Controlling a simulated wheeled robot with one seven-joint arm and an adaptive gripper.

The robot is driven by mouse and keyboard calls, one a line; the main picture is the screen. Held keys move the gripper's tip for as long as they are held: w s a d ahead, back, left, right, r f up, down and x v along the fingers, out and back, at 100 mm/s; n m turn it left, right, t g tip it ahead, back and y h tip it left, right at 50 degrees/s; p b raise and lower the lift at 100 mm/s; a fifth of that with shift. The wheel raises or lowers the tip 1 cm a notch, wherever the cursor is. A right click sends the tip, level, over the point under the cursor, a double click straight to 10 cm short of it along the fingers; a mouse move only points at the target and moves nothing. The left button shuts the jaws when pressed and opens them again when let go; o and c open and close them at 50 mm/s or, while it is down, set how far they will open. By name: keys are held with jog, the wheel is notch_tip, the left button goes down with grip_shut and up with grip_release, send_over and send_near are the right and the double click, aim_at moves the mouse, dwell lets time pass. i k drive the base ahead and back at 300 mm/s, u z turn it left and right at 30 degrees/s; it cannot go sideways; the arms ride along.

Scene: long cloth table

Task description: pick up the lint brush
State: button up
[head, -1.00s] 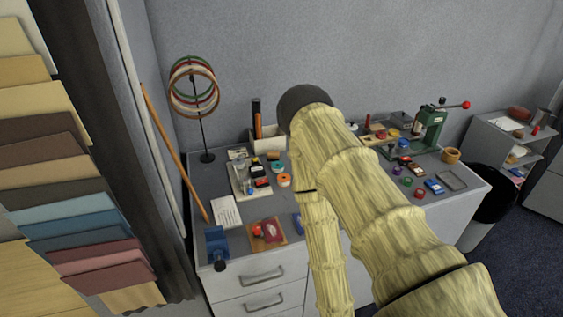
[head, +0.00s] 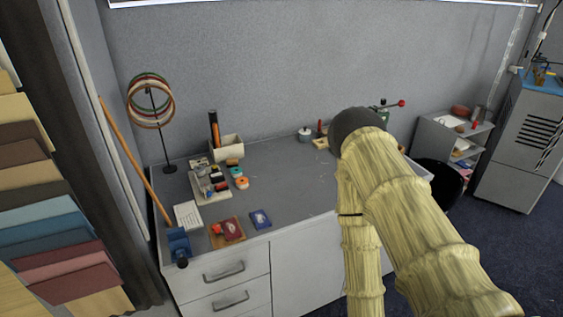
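I cannot make out the lint brush for certain in the head view; the things on the table are small. Black and orange upright handles (head: 214,130) stand at a cream holder (head: 229,147) near the back wall. A dark red piece (head: 230,227) lies on a small wooden board (head: 224,238) near the front edge, and a blue packet lies to its right (head: 260,219). My pale, ribbed arm crosses the right half of the view and hides the right part of the table. My gripper is not in view.
The grey table (head: 290,183) has a bare middle. A ring stand (head: 166,150) and a white tray of small things (head: 209,182) are on its left. A black bin (head: 437,180) stands at the right.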

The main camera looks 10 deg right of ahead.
aim_at(230, 162)
jog(key=z, duration=0.75)
jog(key=i, duration=0.55)
jog(key=u, duration=1.05)
